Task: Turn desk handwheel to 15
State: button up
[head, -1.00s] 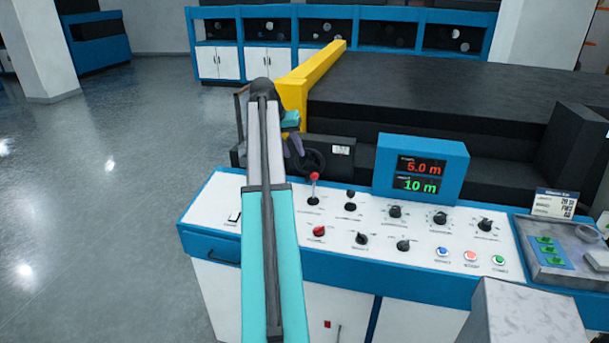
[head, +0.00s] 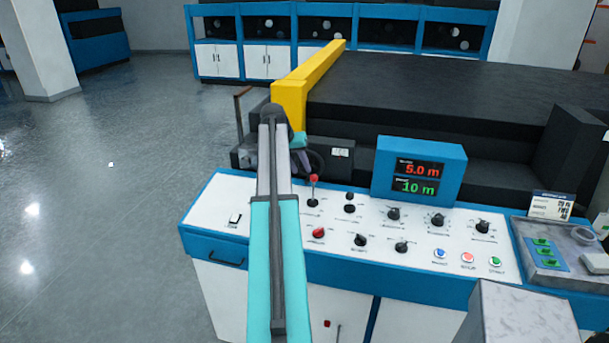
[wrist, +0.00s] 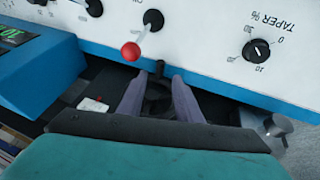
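The desk handwheel (head: 317,162) is a dark wheel at the desk's back edge, left of the labelled black box and partly hidden by my arm. In the wrist view the dark wheel (wrist: 157,92) and a short upright black knob show between my two purple fingers. My gripper (wrist: 159,82) is open, its fingers apart on either side of these dark parts; I cannot tell whether they touch. In the head view my gripper is mostly hidden behind my arm. The display (head: 418,172) reads 5.0 m in red and 10 m in green.
The white control panel (head: 290,232) carries a red-topped lever (head: 314,182) close to the wheel, several black knobs and coloured buttons. A yellow beam (head: 310,80) and a dark machine bed (head: 430,85) stand behind. A grey tray (head: 560,265) is at right. Floor at left is clear.

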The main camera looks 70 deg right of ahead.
aim_at(307, 179)
jog(key=shift+p+x, duration=0.85)
jog(key=shift+x, duration=2.15)
jog(key=shift+c, duration=0.3)
grip_shut()
